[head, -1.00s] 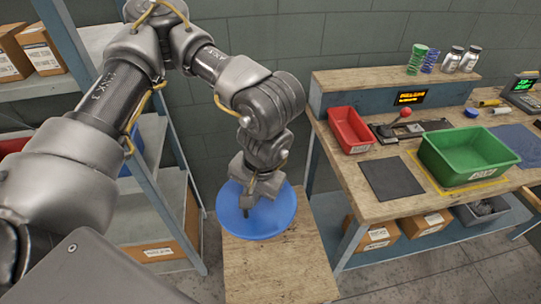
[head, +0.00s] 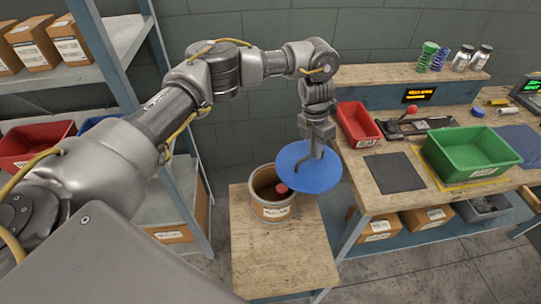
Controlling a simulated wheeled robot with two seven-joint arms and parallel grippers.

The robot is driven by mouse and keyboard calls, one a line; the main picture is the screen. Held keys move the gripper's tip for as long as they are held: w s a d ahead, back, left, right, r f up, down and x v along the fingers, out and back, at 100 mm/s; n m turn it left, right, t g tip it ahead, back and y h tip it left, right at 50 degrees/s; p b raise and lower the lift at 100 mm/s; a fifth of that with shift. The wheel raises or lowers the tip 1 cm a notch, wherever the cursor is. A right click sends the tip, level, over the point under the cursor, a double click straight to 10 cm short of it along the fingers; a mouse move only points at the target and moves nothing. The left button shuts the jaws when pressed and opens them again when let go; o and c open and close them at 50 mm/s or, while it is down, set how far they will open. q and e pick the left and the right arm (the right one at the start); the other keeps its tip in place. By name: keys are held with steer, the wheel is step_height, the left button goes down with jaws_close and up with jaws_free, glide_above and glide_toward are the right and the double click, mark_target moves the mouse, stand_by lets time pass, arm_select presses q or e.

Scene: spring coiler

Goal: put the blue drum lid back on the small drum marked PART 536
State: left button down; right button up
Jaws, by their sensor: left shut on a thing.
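The blue drum lid (head: 322,178) is a round blue disc, tilted in the picture and held in the air. My left gripper (head: 317,150) is shut on it from above. The small drum (head: 272,208) is a brown, open-topped tub with a pale label too small to read. It stands on a low wooden table, left of the lid. The lid's left edge overlaps the drum's right rim in the picture. Something red (head: 282,188) shows in the drum's mouth by the lid's edge. My right gripper is not in view.
The low wooden table (head: 270,258) has bare top in front of the drum. A workbench on the right holds a red bin (head: 357,124), a green bin (head: 472,150) and a dark mat (head: 394,172). A shelf rack (head: 168,130) with boxes and bins stands on the left.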

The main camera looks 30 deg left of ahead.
mark_target(294, 148)
arm_select(q)
steer(key=a+f+n, duration=0.2)
steer(key=n, duration=0.1)
steer(key=w+a+f+n+t, duration=0.1)
steer(key=a+n, duration=0.2)
steer(key=w+a+f+n+p, duration=0.1)
steer(key=a+f+n, duration=0.1)
steer(key=n, duration=0.2)
steer(key=shift+a+f+t, duration=0.25)
steer(key=shift+f+t, duration=0.1)
steer(key=shift+t, duration=0.05)
steer(key=s+a+f+n+t+y, duration=0.1)
steer(key=a+f+n, duration=0.6)
steer(key=a+n, duration=0.1)
steer(key=shift+s+n, duration=0.35)
steer(key=shift+n, duration=0.15)
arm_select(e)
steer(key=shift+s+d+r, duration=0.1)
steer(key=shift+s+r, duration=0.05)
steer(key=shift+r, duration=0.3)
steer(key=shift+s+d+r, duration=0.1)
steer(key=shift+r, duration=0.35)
arm_select(q)
steer(key=shift+f, duration=0.2)
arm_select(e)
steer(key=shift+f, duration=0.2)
